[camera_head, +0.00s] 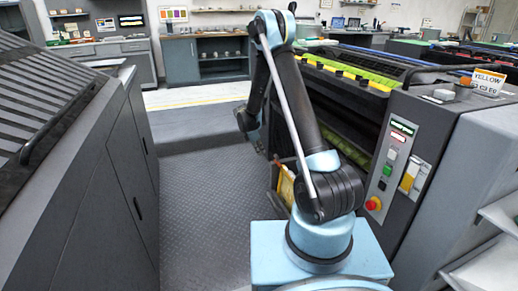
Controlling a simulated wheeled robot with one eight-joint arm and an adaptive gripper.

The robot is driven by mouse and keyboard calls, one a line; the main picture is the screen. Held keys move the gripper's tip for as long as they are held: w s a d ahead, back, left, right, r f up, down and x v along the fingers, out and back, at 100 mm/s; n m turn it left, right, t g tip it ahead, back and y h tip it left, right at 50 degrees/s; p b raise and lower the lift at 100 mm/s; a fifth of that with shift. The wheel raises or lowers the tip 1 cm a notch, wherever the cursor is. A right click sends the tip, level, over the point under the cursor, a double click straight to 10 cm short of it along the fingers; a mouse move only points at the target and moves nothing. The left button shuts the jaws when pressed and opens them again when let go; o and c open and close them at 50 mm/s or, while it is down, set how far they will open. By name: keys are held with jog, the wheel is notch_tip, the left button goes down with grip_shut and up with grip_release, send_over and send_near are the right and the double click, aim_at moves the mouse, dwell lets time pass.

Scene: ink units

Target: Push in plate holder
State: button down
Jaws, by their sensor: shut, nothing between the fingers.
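The ink unit (388,150) with the yellow label stands to the right of my arm. A yellow-green strip (345,72) with darker marks runs along its upper edge, and more yellow-green shows lower inside its open side. A small orange-yellow part (286,184) shows low on the unit's near side, partly behind my arm. I cannot tell which of these parts is the plate holder. My arm rises in front of the unit and bends down at the elbow. Its wrist is left of the unit's side, and the fingers cannot be made out behind the arm links.
A control panel (398,165) with buttons and a red knob faces me on the unit. A grey machine (75,170) with a slatted top stands on the left. The dark textured floor (205,210) between them is clear. Workbenches line the back wall.

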jog(key=w+d+f, duration=0.1)
jog(key=d+f, duration=0.3)
jog(key=d, duration=0.1)
jog(key=shift+w+d+f, duration=0.2)
jog(key=shift+w+d, duration=0.05)
jog(key=shift+w, duration=0.1)
jog(key=shift+w, duration=0.1)
dwell(0.3)
